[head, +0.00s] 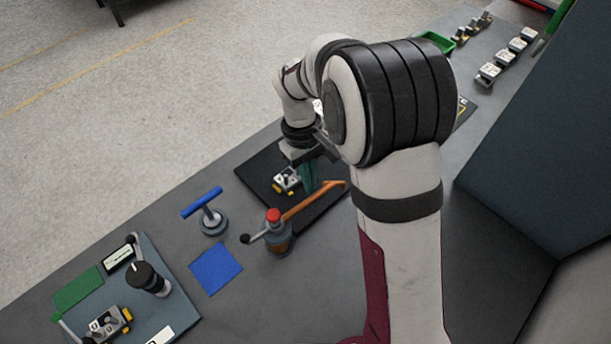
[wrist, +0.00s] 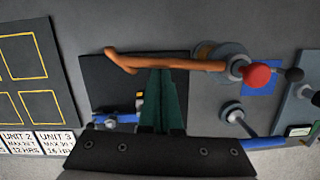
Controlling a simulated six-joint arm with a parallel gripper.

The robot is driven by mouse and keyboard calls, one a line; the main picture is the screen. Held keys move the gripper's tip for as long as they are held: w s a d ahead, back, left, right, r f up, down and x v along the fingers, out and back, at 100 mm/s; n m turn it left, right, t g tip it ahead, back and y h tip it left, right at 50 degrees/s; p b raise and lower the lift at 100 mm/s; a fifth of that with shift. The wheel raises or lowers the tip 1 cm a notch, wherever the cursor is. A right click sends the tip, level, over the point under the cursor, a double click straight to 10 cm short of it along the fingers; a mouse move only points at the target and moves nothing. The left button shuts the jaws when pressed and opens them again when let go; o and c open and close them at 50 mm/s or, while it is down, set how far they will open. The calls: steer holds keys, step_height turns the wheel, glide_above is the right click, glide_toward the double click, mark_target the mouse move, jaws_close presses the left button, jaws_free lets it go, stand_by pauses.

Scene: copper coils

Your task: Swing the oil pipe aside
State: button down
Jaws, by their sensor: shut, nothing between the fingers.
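The oil pipe (head: 315,198) is a copper-orange tube running from a post with a red knob (head: 273,215) out over a black mat. In the wrist view the pipe (wrist: 185,65) lies across the picture, with its bent free end at left and the red knob (wrist: 257,74) at right. My gripper (head: 308,190) points down over the mat, its green fingers closed together and empty. In the wrist view the fingertips (wrist: 161,72) meet the pipe's lower edge. I cannot tell whether they touch it.
A small white and yellow block (head: 286,180) sits on the black mat (head: 258,172) beside my fingers. A blue T-handle (head: 207,208), a blue square (head: 215,269) and a panel with a black knob (head: 148,280) stand at left. Dark cabinet (head: 540,150) at right.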

steer(key=s+d+m, duration=0.1)
steer(key=s+m, duration=0.1)
steer(key=shift+d+m+y, duration=0.3)
steer(key=shift+d+m, duration=0.1)
steer(key=s+d+m+y, duration=0.1)
steer(key=s+d+m, duration=0.1)
steer(key=s+m, duration=0.4)
steer(key=shift+s+m, duration=0.35)
steer(key=shift+m, duration=0.65)
